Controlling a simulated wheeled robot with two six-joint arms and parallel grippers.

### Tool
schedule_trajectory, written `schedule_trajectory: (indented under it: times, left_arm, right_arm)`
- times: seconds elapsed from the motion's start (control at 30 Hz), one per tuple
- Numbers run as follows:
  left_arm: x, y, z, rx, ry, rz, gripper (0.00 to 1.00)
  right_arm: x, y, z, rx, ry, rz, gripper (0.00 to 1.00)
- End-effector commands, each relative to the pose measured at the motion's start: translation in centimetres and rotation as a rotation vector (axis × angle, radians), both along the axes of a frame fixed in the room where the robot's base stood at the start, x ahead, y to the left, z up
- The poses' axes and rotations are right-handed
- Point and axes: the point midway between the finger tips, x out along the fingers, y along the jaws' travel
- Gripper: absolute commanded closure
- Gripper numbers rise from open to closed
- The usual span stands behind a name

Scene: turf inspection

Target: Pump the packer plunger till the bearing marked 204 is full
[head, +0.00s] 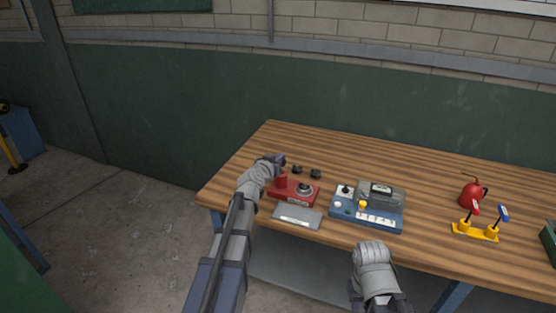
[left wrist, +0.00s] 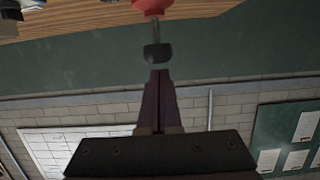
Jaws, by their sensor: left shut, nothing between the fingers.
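The red bearing packer (head: 292,190) stands on the bench with a round metal seat (head: 304,188) on top. The left wrist view shows a red body (left wrist: 152,5) with a thin grey rod and a black plunger knob (left wrist: 158,53). My left gripper (head: 282,159) is shut and empty over the packer's left end. In the left wrist view its closed fingertips (left wrist: 158,73) are right at the knob; I cannot tell if they touch. Two small dark round pieces (head: 315,174) lie behind the packer. No 204 mark is readable. My right gripper's fingers do not show.
A grey plate (head: 297,217) lies in front of the packer. A blue device with a gauge (head: 367,218) stands to the right. Farther right are a red can (head: 471,194) and a yellow stand with red and blue levers (head: 476,232). The back of the wooden bench (head: 330,145) is clear.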

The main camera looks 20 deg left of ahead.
Motion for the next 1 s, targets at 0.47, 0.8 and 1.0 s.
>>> schedule_trajectory:
  times: [0.47, 0.8, 1.0]
  left_arm:
    - [0.0, 0.0, -0.9, 0.000, 0.000, 0.000, 1.00]
    - [0.0, 0.0, -2.4, 0.000, 0.001, -0.001, 1.00]
    - [0.0, 0.0, -2.4, 0.001, 0.002, -0.002, 1.00]
  right_arm:
    - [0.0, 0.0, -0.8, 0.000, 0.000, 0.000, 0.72]
    - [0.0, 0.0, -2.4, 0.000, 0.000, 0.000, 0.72]
    - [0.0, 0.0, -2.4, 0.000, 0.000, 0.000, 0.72]
